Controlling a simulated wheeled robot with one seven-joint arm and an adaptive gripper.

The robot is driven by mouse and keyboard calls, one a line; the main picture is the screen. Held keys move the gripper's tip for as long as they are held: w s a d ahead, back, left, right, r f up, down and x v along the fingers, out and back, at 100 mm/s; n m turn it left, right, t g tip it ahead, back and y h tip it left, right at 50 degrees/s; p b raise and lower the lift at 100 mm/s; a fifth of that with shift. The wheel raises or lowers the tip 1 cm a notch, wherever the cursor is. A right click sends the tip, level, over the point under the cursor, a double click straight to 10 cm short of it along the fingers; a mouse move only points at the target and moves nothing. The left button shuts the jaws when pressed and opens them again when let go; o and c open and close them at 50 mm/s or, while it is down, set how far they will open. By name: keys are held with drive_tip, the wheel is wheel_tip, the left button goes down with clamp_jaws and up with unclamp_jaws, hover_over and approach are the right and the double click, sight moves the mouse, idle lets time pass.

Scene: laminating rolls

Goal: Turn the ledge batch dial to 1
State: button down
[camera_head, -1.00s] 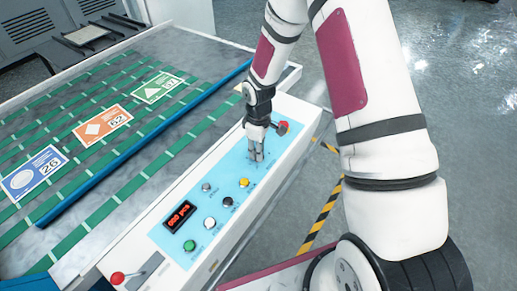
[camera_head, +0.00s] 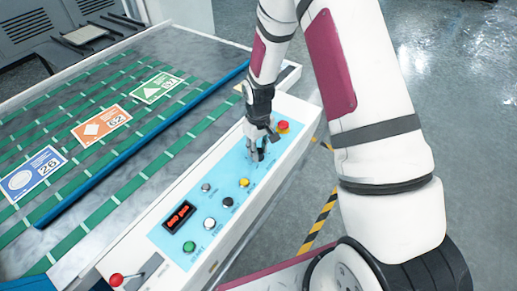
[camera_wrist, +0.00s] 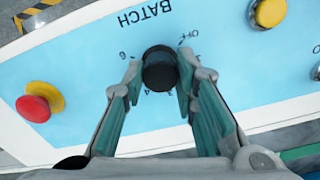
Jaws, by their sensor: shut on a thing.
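The batch dial is a round black knob (camera_wrist: 160,68) on the light blue panel, under the word BATCH, which reads upside down in the wrist view. Marks ring it, with OFF and a 6 legible; which mark it points at I cannot tell. My gripper (camera_wrist: 158,80) is shut on the dial, one finger on each side.
A red button (camera_head: 283,126) sits just beyond my gripper. A yellow button (camera_head: 244,182), black, white and green buttons and a red display (camera_head: 179,217) lie nearer. The belt table (camera_head: 50,110) with printed cards is to the left.

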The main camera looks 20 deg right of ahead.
drive_tip(key=c, duration=1.3)
unclamp_jaws()
drive_tip(key=shift+r, duration=0.1)
wheel_tip(320, 180, up, 12)
drive_tip(key=shift+f, duration=0.1)
